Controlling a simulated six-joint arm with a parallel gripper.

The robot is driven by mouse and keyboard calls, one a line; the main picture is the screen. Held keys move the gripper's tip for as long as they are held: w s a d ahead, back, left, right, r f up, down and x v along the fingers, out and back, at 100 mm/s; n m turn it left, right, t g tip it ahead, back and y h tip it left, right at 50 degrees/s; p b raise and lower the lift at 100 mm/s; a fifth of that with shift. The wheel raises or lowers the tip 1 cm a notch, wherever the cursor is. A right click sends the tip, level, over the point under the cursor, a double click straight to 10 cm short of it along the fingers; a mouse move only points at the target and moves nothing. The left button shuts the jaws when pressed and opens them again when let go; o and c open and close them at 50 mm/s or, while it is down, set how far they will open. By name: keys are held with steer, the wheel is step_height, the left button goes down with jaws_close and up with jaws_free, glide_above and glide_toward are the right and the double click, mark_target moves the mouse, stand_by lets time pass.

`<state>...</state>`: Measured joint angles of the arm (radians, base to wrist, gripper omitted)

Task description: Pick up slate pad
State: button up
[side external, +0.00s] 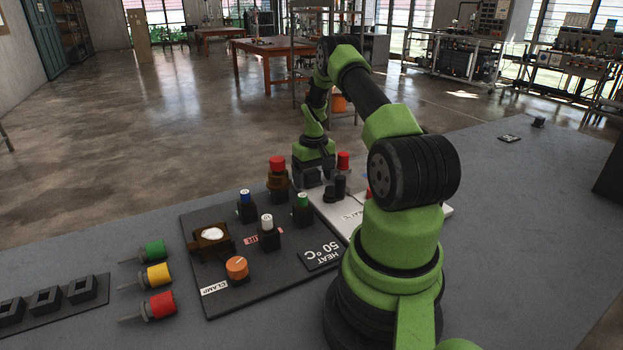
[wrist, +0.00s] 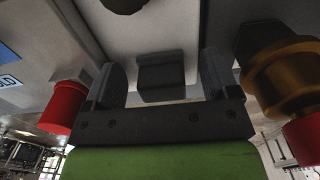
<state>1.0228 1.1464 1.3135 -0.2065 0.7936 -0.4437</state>
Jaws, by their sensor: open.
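In the wrist view a dark slate-grey block (wrist: 161,77), which looks like the slate pad, shows against a light grey panel. My gripper (wrist: 162,68) is open, with one finger on each side of the block. Gaps show between the block and both fingers, and I cannot tell how far down the fingers reach. In the side view my gripper (side external: 313,174) is low at the far edge of the boards, and the pad cannot be made out there.
Close beside my gripper are an amber fitting with a red cap (side external: 277,172) and a red-capped part (side external: 343,161). A dark board (side external: 208,299) carries several knobs and plugs. Green, yellow and red handled tools (side external: 158,305) lie left. Grey table (side external: 500,220) is mostly clear at right.

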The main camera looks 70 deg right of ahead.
mark_target(314, 173)
steer(key=c, duration=1)
step_height(314, 173, up, 10)
